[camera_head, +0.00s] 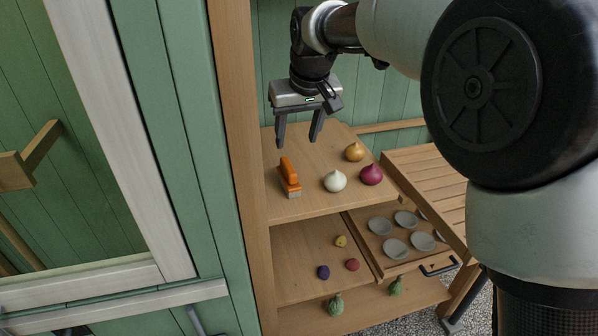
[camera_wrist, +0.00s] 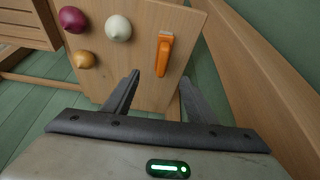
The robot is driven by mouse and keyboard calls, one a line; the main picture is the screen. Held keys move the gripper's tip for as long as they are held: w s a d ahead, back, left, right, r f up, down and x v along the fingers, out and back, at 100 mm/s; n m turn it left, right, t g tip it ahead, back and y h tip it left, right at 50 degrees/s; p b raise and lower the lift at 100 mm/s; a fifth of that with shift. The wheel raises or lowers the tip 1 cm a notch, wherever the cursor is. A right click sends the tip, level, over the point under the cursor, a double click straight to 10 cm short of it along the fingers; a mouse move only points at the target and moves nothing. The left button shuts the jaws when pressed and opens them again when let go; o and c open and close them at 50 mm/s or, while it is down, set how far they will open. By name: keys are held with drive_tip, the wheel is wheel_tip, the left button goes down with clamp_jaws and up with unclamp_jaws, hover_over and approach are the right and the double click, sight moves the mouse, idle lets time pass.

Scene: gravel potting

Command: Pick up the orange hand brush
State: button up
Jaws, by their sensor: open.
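The orange hand brush (camera_head: 288,174) lies on the top shelf (camera_head: 309,205) of a wooden rack, near its left side, with its orange handle pointing to the back and pale bristles to the front. In the wrist view the brush (camera_wrist: 163,57) lies beyond the fingertips, near the shelf's edge. My gripper (camera_head: 298,143) is open and empty, above the back part of the shelf, behind and apart from the brush. It also shows in the wrist view (camera_wrist: 160,77), with its two fingers spread.
A white onion (camera_head: 335,181), a red onion (camera_head: 371,175) and a yellow onion (camera_head: 354,152) sit right of the brush. A wooden post (camera_head: 240,130) stands close on its left. Below are a drawer with grey dishes (camera_head: 395,248) and several small round items.

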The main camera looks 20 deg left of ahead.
sight(289, 166)
drive_tip(key=x, duration=0.9)
drive_tip(key=shift+f, duration=0.2)
drive_tip(key=shift+s+p+x, duration=0.1)
drive_tip(key=shift+p+x, duration=0.1)
drive_tip(key=shift+x, duration=1.15)
drive_tip(key=shift+s+p+x, duration=0.15)
drive_tip(key=shift+p+x, duration=0.05)
drive_tip(key=shift+x, duration=1.15)
drive_tip(key=shift+a, duration=0.15)
drive_tip(key=c, duration=1.2)
wheel_tip(289, 166, up, 10)
